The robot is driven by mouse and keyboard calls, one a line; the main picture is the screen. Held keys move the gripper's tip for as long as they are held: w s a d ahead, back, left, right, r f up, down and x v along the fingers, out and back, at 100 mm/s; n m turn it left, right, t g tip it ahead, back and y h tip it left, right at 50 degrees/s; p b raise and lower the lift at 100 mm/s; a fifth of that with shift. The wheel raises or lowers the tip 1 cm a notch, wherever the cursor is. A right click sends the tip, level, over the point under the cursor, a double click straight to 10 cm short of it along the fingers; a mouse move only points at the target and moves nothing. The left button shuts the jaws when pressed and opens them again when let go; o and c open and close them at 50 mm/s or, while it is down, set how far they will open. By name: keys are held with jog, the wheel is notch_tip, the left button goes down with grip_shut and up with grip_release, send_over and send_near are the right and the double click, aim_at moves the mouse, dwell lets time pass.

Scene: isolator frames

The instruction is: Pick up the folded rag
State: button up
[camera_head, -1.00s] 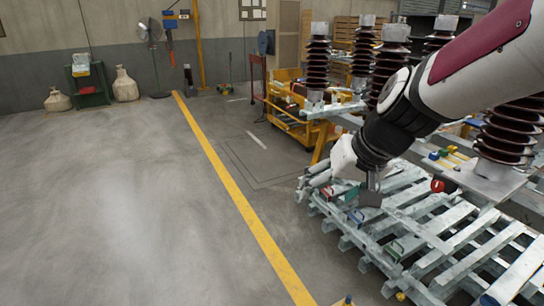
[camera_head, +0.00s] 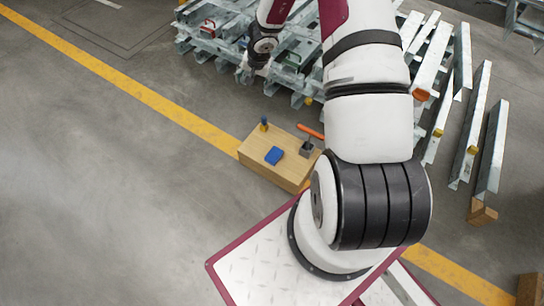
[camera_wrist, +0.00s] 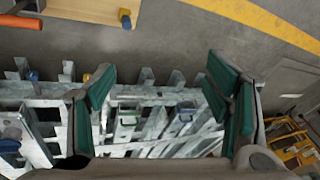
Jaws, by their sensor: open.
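A small blue folded cloth, which looks like the folded rag (camera_head: 274,156), lies flat on top of a wooden box (camera_head: 252,160) on the floor in the head view. I cannot make out the rag in the wrist view, where only part of the box top (camera_wrist: 88,10) shows at the upper edge. My gripper (camera_wrist: 160,95) is open and empty, with its two green-padded fingers wide apart over the metal slats. In the head view its fingers are hardly visible, and the wrist end is beyond the box, apart from the rag.
Galvanised metal racks (camera_head: 215,45) lie beyond. Long metal beams (camera_head: 466,125) lie at right. Floor left of the box is clear.

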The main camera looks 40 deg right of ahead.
jog(key=s+d+f+m+g+b, duration=0.1)
jog(key=s+f, duration=0.1)
jog(key=f, duration=0.4)
jog(key=s+d+f+m+g+b, duration=0.1)
jog(key=s+f, duration=0.2)
jog(key=f, duration=0.4)
jog(key=m+g+b, duration=0.1)
jog(key=g+b, duration=0.1)
jog(key=b, duration=0.1)
send_over(274, 154)
notch_tip(274, 154, down, 10)
jog(key=shift+y, duration=0.3)
notch_tip(274, 154, down, 8)
jog(key=b, duration=0.2)
jog(key=shift+f+b, duration=0.1)
jog(key=shift+b, duration=0.3)
jog(key=shift+f+b, duration=1.7)
jog(key=shift+f, duration=1.35)
jog(key=shift+r, duration=0.1)
jog(key=c, duration=1.2)
jog(key=shift+r, duration=0.15)
jog(key=shift+c, duration=0.2)
